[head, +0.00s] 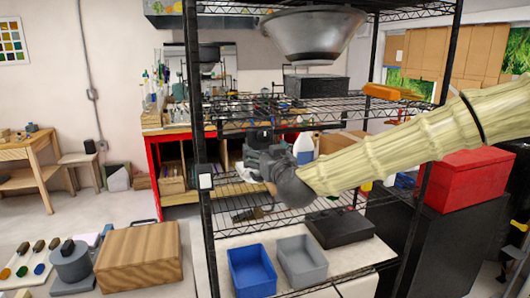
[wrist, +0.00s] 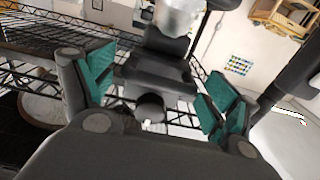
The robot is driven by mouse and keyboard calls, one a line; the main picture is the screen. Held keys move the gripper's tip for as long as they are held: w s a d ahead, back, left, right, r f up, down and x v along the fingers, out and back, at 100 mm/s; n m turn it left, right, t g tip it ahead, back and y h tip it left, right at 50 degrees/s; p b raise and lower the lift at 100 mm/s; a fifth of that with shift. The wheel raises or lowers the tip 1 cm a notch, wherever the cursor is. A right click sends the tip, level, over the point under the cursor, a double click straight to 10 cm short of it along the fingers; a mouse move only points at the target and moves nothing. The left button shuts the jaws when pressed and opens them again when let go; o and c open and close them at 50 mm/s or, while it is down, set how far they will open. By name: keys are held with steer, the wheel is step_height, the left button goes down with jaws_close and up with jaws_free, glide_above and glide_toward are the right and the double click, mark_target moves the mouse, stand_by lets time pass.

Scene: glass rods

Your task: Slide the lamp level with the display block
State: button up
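A small black unit with a white face (head: 205,178) sits on the front left post of the wire rack; it may be the lamp, but I cannot be sure. My gripper (head: 262,163) is in front of the rack, to the right of that unit and apart from it. In the wrist view my gripper (wrist: 158,92) has its teal finger pads wide apart. A dark body with a round black knob (wrist: 150,108) shows between them, with no visible contact. A wooden block (head: 138,258) lies at the lower left; I cannot tell whether it is the display block.
A blue bin (head: 252,272), a grey bin (head: 302,262) and a dark block (head: 339,228) are on the lower shelf. A red toolbox (head: 468,178) stands at right.

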steer(key=c, duration=1.1)
steer(key=w+d+b, duration=0.1)
steer(key=d, duration=0.3)
steer(key=w+d+b, duration=0.1)
steer(key=w+d, duration=0.1)
steer(key=d, duration=0.3)
steer(key=w+d+b, duration=0.1)
steer(key=d, duration=0.4)
steer(key=shift+w+d+r, duration=0.15)
steer(key=shift+w+r, duration=0.1)
steer(key=shift+w, duration=0.05)
steer(key=o, duration=1.4)
steer(key=shift+o, duration=0.5)
steer(key=shift+f, duration=0.2)
steer(key=v, duration=1.1)
steer(key=shift+s, duration=0.4)
steer(key=shift+s+d, duration=0.15)
